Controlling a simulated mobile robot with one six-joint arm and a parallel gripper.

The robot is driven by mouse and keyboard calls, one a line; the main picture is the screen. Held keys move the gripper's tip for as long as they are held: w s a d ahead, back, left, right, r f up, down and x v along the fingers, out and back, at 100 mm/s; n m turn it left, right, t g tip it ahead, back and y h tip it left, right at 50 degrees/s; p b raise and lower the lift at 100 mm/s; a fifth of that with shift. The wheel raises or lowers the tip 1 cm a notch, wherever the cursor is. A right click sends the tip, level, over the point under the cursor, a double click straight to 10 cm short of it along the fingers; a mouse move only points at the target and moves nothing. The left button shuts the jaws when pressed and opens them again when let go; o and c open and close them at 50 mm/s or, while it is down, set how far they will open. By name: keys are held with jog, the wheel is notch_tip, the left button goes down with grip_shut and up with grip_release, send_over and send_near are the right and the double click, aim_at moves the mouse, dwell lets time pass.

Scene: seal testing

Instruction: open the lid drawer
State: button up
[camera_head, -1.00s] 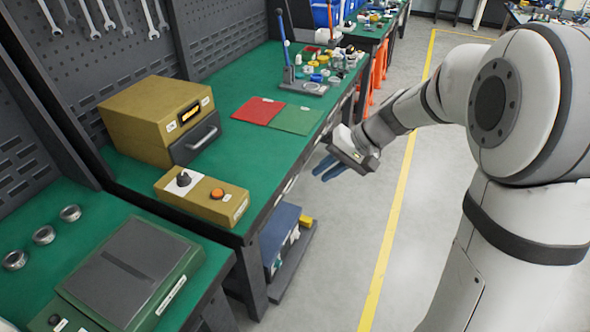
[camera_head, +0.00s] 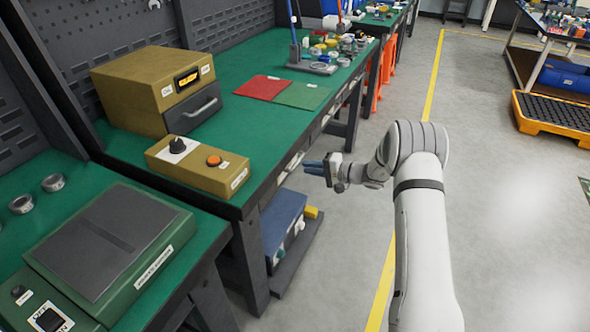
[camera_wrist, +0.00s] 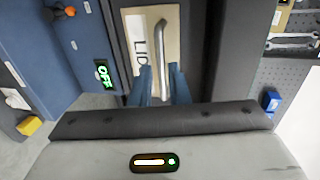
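The lid drawer (camera_wrist: 133,25) shows in the wrist view as a pale front panel with the letters "LID", set in a dark frame. A silver bar handle (camera_wrist: 160,42) runs lengthwise on it. My gripper (camera_wrist: 162,80) has two blue fingers, apart, with the handle's near end between them in the picture; I cannot tell whether they touch it. In the head view, my gripper (camera_head: 310,167) is beside the table's front edge, pointing at the row of drawer fronts (camera_head: 290,165). The drawer looks closed there.
The green-topped bench (camera_head: 262,135) holds a yellow control box (camera_head: 200,168), a tan unit with a display (camera_head: 140,82), and red and green mats (camera_head: 300,95). A blue case (camera_head: 283,225) stands below the bench.

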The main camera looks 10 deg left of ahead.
aim_at(294, 166)
jog(key=x, duration=0.6)
jog(key=shift+a, duration=0.2)
grip_shut()
